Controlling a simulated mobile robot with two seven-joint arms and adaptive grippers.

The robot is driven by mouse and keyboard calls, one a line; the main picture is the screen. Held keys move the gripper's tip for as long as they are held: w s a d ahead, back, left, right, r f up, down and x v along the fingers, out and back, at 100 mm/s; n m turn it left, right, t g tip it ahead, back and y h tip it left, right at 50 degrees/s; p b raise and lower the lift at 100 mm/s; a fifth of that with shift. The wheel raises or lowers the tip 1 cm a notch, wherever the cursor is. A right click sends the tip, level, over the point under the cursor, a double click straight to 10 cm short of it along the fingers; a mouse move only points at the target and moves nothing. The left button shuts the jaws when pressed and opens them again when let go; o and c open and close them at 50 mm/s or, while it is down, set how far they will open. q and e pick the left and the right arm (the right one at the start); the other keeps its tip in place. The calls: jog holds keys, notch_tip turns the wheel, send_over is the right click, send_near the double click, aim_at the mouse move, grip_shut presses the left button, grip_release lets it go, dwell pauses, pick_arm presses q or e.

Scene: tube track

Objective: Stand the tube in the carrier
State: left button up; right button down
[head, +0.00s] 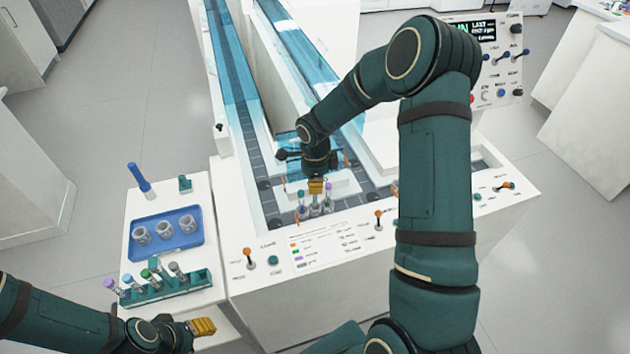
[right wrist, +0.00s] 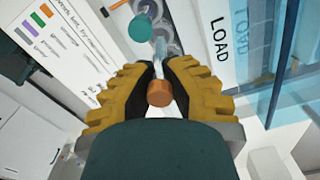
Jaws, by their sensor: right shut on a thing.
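My right gripper (head: 316,187) is over the near end of the track, fingers pointing down. In the right wrist view its yellow fingers (right wrist: 160,88) are shut on an orange-capped tube (right wrist: 159,95). The tube's clear body runs away from the cap toward a grey round carrier (right wrist: 172,47); I cannot tell whether it is inside. In the head view several grey carriers (head: 302,212) stand in a row below this gripper. A teal-capped tube (right wrist: 140,28) stands close beside the held one. My left gripper (head: 203,327) is at the bottom left, its fingers seen from the side.
A side table holds a blue tray (head: 155,249) with three grey carriers, a green rack (head: 190,285) with several capped tubes, and a blue stick-like object (head: 138,177). Orange-tipped levers (head: 248,255) rise from the white front panel. A control box (head: 490,60) stands at the back right.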

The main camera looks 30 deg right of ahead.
jog(key=shift+f+b, duration=0.25)
jog(key=shift+b, duration=0.5)
dwell(0.9)
jog(key=shift+f+b, duration=0.2)
jog(key=shift+b, duration=0.15)
jog(key=shift+f, duration=0.1)
dwell(0.3)
jog(key=shift+f+b, duration=0.35)
jog(key=shift+b, duration=0.15)
jog(key=shift+f+b, duration=0.4)
jog(key=shift+f, duration=0.2)
dwell(0.3)
jog(key=c, duration=1)
grip_release()
jog(key=shift+c, duration=0.2)
